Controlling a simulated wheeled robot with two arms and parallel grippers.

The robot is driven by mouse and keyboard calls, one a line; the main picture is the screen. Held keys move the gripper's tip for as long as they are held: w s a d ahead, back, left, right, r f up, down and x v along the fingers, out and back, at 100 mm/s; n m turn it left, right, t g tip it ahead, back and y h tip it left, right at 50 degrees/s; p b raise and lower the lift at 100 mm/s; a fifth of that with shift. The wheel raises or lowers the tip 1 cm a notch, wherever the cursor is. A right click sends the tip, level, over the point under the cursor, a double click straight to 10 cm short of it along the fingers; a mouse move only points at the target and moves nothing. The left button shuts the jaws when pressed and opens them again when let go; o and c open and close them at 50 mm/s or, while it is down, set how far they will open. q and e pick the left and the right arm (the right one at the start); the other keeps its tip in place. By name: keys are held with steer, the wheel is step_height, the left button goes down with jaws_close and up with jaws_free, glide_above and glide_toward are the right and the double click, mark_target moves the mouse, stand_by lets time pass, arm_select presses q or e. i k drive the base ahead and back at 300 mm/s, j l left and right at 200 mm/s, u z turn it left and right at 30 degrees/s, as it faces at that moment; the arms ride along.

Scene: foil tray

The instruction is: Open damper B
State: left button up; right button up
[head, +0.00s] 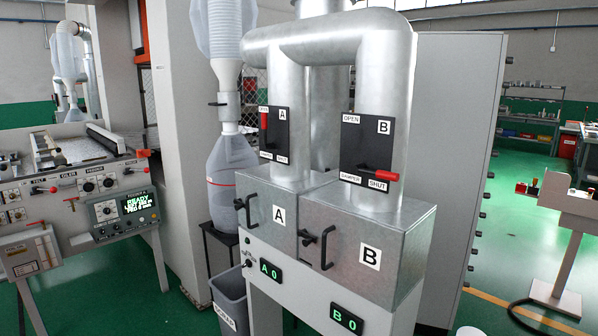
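Damper B is a black plate (362,150) labelled B on the right vertical metal duct (386,75). Its red-ended lever (380,174) lies roughly horizontal, with the red end to the right by the SHUT label (378,185). The OPEN label (351,119) is at the plate's upper left. Neither of my grippers is in view.
Damper A's plate (281,145) is on the left duct, its red lever (264,120) upright. Metal boxes A (262,213) and B (393,258) below have black handles that stick out. A grey bin (231,298) stands at lower left.

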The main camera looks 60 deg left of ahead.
mark_target(360, 167)
steer(key=u, duration=1.25)
